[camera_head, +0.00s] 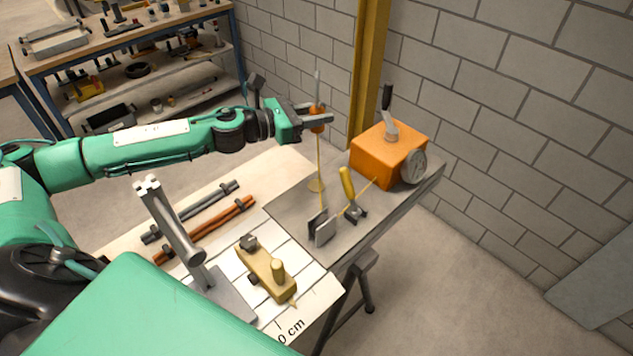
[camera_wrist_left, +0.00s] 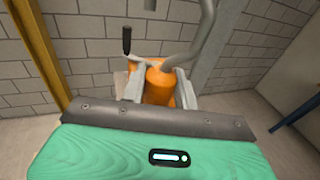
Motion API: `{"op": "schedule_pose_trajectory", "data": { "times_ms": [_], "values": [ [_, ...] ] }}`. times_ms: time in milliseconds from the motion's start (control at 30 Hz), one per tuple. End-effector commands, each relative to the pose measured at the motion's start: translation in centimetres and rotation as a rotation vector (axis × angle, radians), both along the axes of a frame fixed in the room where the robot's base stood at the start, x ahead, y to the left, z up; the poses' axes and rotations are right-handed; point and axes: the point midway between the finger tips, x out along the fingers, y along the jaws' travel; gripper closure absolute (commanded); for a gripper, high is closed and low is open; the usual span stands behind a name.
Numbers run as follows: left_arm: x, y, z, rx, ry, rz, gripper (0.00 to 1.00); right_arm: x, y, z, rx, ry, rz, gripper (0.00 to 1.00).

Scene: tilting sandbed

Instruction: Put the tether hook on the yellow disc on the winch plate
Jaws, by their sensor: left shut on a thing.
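My left gripper (camera_head: 318,118) is shut on the orange grip of the tether hook (camera_head: 317,112), above the grey winch plate (camera_head: 285,208). The hook's grey metal rod rises above the jaws. In the left wrist view the orange grip (camera_wrist_left: 159,84) is between the fingers, with a bent grey rod beside it. The yellow tether (camera_head: 320,160) runs down from the grip towards the grey blocks on the plate. The small yellow disc (camera_head: 316,186) lies flat on the plate, well below the gripper; the tether passes close to it in the picture. My right gripper is not in view.
The orange winch (camera_head: 378,160) with a grey dial stands at the plate's back right. A yellow-handled clamp (camera_head: 347,183) and grey blocks (camera_head: 324,230) stand nearby. A grey post (camera_head: 170,222) and yellow tool (camera_head: 265,270) occupy the front left. A yellow column (camera_head: 367,70) rises behind.

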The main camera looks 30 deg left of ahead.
Motion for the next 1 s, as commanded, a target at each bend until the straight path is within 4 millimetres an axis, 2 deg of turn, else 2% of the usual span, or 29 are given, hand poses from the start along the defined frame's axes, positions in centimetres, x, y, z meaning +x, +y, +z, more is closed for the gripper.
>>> {"op": "schedule_pose_trajectory", "data": {
  "times_ms": [33, 267, 633, 1000],
  "values": [
    [0.0, 0.0, -1.3, -0.003, 0.005, 0.000, 0.88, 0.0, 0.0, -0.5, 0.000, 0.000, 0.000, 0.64],
    [-0.1, 0.0, -4.8, -0.004, 0.006, 0.002, 0.88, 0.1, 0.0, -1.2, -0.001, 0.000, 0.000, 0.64],
    [-0.1, 0.0, -12.2, -0.005, 0.006, 0.003, 0.88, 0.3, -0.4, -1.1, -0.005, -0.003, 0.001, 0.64],
    [0.0, 0.0, -16.4, -0.004, 0.004, 0.003, 0.88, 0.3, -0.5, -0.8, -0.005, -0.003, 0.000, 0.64]
  ]
}}
